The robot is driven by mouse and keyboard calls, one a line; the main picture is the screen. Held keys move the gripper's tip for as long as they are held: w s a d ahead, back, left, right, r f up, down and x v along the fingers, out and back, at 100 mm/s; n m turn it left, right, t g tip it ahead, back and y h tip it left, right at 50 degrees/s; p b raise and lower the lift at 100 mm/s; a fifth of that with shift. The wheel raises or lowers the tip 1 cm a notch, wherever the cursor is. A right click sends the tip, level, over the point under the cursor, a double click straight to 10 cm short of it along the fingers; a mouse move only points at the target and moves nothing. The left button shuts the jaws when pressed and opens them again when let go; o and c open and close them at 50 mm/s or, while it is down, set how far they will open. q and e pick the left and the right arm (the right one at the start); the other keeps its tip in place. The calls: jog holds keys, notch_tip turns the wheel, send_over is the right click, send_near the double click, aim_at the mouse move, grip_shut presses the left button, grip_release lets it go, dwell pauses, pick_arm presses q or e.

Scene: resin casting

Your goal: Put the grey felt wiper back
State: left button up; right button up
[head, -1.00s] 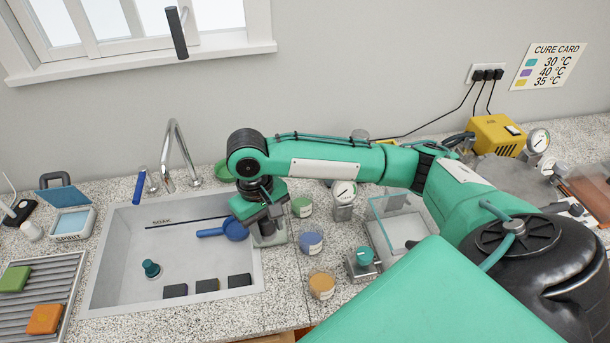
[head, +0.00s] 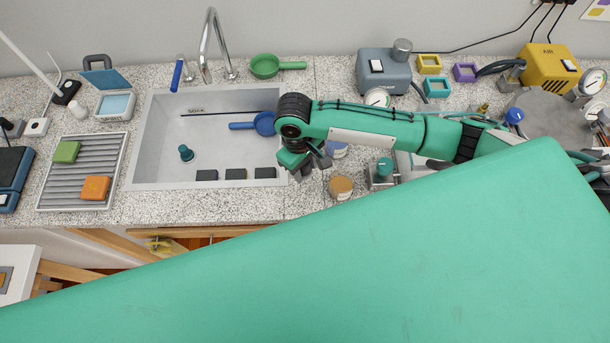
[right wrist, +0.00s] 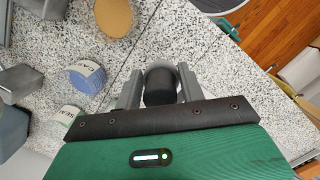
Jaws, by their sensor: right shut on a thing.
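My right gripper (head: 311,168) hangs over the speckled counter by the right edge of the sink. In the right wrist view its two fingers (right wrist: 158,88) are closed on a dark grey, rounded thing, which looks like the grey felt wiper (right wrist: 160,86). The wiper is above the counter; its lower part is hidden by the gripper body. In the head view the wiper cannot be made out clearly. My left gripper is not in view.
The sink (head: 160,130) holds a blue ladle (head: 264,123), a teal knob-like piece (head: 186,153) and several dark blocks. A ribbed rack (head: 75,195) lies left. Counter between sink and orange cup is clear.

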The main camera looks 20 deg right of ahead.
aim_at(307, 187)
notch_tip(307, 187, down, 4)
jog(key=shift+p, duration=0.35)
jog(key=shift+f, duration=1.55)
jog(key=o, duration=0.9)
jog(key=shift+f, duration=0.1)
jog(key=r+b, duration=0.1)
jog(key=r, duration=0.2)
jog(key=w+r+b, duration=0.1)
jog(key=r, duration=0.3)
jog(key=a+r+b, duration=0.1)
jog(key=r, duration=0.3)
jog(key=shift+w+r, duration=0.2)
jog(key=shift+w, duration=0.1)
jog(key=shift+r, duration=0.4)
